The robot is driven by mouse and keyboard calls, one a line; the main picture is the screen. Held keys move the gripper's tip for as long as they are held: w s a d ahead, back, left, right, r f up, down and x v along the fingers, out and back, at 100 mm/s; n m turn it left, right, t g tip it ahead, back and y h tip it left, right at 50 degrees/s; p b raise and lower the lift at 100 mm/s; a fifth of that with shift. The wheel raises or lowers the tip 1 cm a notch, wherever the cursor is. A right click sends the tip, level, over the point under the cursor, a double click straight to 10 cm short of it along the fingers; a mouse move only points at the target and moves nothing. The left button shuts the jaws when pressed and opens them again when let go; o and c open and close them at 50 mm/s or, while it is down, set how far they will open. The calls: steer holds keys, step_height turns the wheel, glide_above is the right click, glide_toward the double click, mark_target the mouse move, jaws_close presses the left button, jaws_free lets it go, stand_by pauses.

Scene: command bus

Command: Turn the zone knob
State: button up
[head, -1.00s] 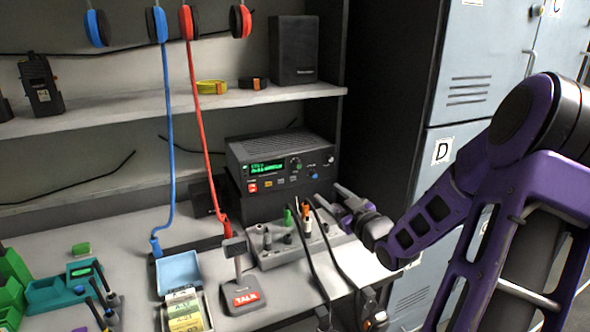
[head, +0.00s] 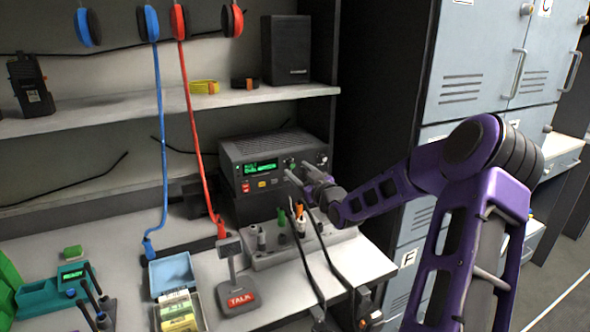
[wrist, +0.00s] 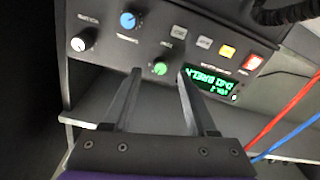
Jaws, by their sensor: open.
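The radio (head: 275,150) stands on the bench, with a lit green display and knobs on its front panel. The wrist view shows the panel (wrist: 100,55) upside down, with a green knob (wrist: 160,68), a blue knob (wrist: 128,20) and a white knob (wrist: 80,44). The small labels are too blurred for me to tell which one is the zone knob. My gripper (wrist: 159,74) is open and empty, its fingertips on either side of the green knob. I cannot tell whether they touch it. In the head view, my gripper (head: 300,171) partly hides the panel's right side.
A grey holder block (head: 270,257) with pegs and markers stands below the radio. Black cables run over the bench front. A TALK microphone (head: 236,299) stands left of them. Red (head: 202,190) and blue (head: 163,180) headset cords hang at the left. Lockers (head: 480,75) stand at the right.

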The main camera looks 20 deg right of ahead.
mark_target(291, 164)
steer(key=shift+w+a, duration=0.1)
steer(key=shift+w, duration=1.2)
jaws_close()
